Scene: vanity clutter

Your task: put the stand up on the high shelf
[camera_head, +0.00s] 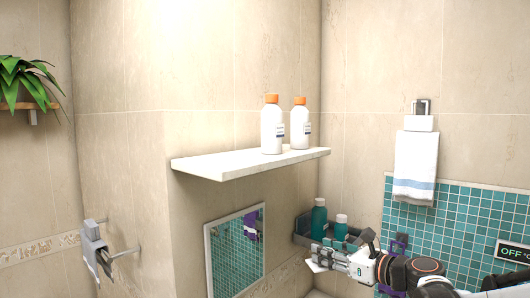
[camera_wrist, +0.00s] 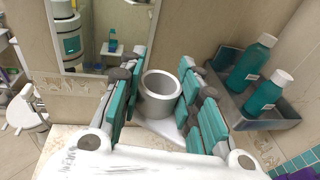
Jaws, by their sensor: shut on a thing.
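The stand (camera_wrist: 160,95) is a light grey, open-topped cup in the wrist view, with a pale flat piece (camera_wrist: 165,128) below it. My gripper (camera_wrist: 158,100) is shut on it, with a teal-padded finger on either side. In the head view my gripper (camera_head: 335,258) is at the lower right, below the white shelf (camera_head: 225,168) and to its right. A small white part shows at the fingertips there; the rest of the stand is hidden or too small to tell. The white shelf is on the wall and holds two white bottles (camera_head: 271,130) with orange caps.
A grey corner tray (camera_head: 302,232) with two teal bottles (camera_head: 319,218) is right behind my gripper. A mirror (camera_head: 235,250) hangs under the white shelf. The shelf's left part is clear. A towel (camera_head: 415,168) hangs at right; a plant shelf (camera_head: 30,106) is far left.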

